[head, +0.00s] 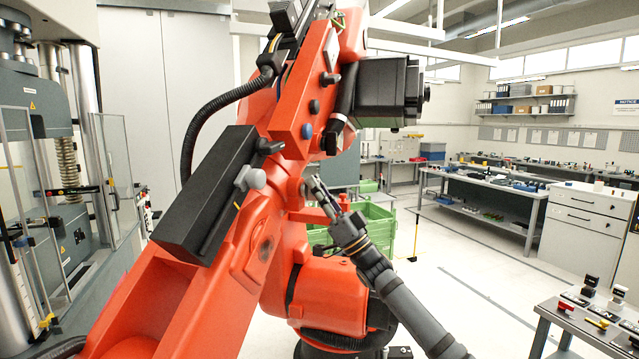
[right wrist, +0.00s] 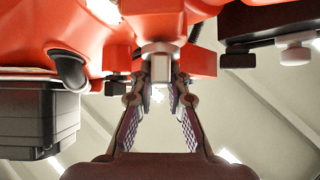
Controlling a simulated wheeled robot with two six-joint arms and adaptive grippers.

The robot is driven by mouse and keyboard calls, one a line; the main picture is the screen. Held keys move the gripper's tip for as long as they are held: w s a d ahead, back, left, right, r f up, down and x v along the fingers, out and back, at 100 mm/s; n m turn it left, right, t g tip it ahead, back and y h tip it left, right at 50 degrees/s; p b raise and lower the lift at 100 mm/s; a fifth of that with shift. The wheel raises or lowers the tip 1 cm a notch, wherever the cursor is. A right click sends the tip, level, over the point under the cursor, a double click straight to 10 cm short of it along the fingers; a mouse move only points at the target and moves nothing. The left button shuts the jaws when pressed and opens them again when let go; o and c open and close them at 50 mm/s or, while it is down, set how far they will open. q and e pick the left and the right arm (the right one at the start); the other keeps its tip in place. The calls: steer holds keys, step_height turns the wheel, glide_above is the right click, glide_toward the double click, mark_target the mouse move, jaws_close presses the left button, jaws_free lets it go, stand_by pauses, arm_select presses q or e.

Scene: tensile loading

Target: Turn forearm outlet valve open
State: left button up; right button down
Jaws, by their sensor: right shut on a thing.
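A large orange robot arm (head: 262,245) fills the middle of the head view. My right gripper (head: 317,190) reaches up from the lower right to its forearm. In the right wrist view, the fingertips of my right gripper (right wrist: 160,86) are closed on a small pale grey fitting (right wrist: 160,67), which I take to be the outlet valve's handle. The fitting sits below a round pale collar (right wrist: 160,47) on the orange forearm. In the head view, the gripped part is mostly hidden by my fingers, so its turn angle is unclear. My left gripper does not show.
A black box (head: 205,195) with a grey knob (head: 250,179) is on the orange arm. A black motor housing (head: 385,92) juts out above my gripper. A green crate (head: 377,228) stands behind.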

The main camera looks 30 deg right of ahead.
steer(key=shift+f, duration=0.25)
steer(key=c, duration=1.3)
jaws_free()
steer(key=shift+a, duration=0.15)
steer(key=shift+w+a, duration=0.1)
steer(key=shift+w, duration=0.15)
steer(key=v, duration=1.2)
